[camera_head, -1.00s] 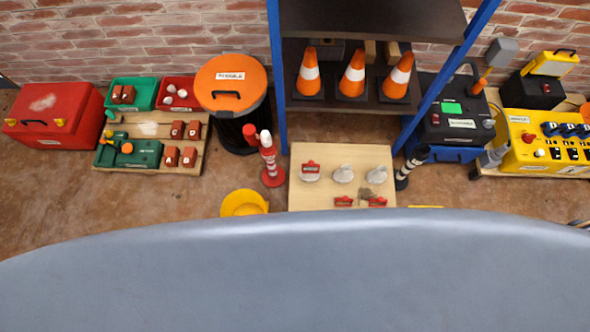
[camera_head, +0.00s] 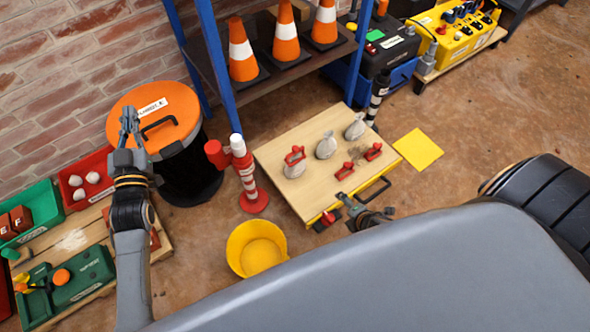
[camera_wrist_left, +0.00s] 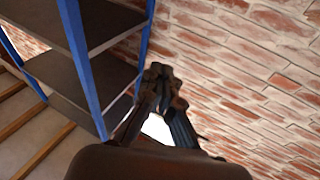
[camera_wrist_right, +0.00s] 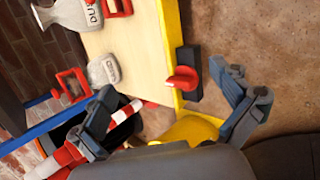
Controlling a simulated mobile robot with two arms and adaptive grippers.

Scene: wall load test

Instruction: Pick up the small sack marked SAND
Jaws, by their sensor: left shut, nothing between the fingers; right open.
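Three small pale sacks stand on a light wooden board: one at the left (camera_head: 294,170) with a red-handled piece against it, one in the middle (camera_head: 326,147), one at the right (camera_head: 356,128). My left gripper (camera_head: 130,118) is shut and empty, in front of the orange-lidded bin.
The wooden board (camera_head: 280,150) has red-handled pieces (camera_head: 373,151) on it. A yellow bucket (camera_head: 257,247) and a red-and-white post (camera_head: 246,176) stand left of it. The orange-lidded bin (camera_head: 180,110) and shelf with cones (camera_head: 285,40) are behind.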

